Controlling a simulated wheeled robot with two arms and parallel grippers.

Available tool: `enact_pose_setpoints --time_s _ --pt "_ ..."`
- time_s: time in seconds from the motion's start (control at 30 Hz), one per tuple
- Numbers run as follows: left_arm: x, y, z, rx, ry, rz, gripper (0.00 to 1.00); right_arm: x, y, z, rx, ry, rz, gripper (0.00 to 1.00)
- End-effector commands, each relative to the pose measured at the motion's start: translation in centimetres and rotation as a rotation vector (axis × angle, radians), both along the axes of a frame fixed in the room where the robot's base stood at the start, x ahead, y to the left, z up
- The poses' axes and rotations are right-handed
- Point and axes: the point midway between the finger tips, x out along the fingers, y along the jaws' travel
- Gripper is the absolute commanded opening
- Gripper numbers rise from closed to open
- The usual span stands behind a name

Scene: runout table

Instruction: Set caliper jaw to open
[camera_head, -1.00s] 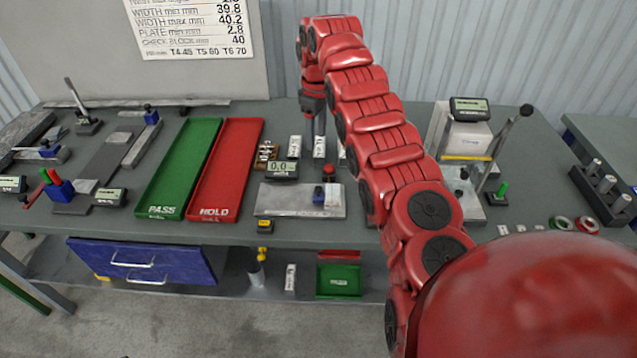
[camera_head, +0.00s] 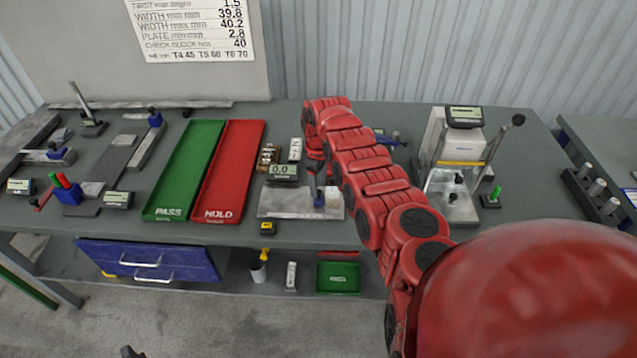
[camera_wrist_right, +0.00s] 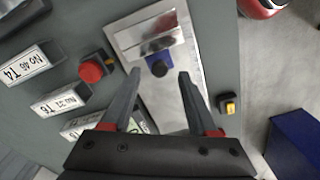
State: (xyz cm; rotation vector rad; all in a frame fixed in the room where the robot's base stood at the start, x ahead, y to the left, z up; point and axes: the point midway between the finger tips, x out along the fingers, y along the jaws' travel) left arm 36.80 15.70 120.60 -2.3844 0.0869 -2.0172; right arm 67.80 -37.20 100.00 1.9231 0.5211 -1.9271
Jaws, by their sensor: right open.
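The caliper fixture is a pale metal plate (camera_head: 275,204) on the middle of the table, with a small display (camera_head: 283,172) reading 0.0 behind it. A blue knob (camera_head: 319,201) stands at the plate's right part; in the right wrist view it is a dark blue knob (camera_wrist_right: 158,68) beside a shiny metal block (camera_wrist_right: 150,42). My right gripper (camera_wrist_right: 160,74) points down over the plate. Its two fingers are apart, one on each side of the knob, with gaps showing. I cannot tell its height above the plate. In the head view the gripper (camera_head: 315,183) is small and partly hidden by my arm. My left gripper is not seen.
A red button (camera_wrist_right: 92,71) and labelled blocks (camera_wrist_right: 58,101) lie close beside the plate. A red HOLD tray (camera_head: 228,170) and green PASS tray (camera_head: 184,170) are to the left. A small yellow-topped box (camera_head: 267,228) sits at the front edge. A gauge stand (camera_head: 462,150) is at right.

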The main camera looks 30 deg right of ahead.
Motion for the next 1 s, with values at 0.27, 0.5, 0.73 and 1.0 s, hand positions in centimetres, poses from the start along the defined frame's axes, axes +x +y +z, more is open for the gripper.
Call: enact_pose_setpoints --time_s 0.27,0.5,0.73,1.0 --pt "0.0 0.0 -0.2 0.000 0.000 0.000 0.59 0.0 -0.1 -1.7 0.000 -0.001 0.000 0.59" --pt "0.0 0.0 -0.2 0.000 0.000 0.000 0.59 0.0 -0.1 -1.7 -0.001 -0.002 0.000 0.57" --pt "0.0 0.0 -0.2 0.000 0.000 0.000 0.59 0.0 0.0 -1.7 -0.001 -0.002 0.000 0.16" --pt "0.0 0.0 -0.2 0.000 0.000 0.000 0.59 0.0 0.0 -1.7 -0.001 -0.003 0.000 0.00"
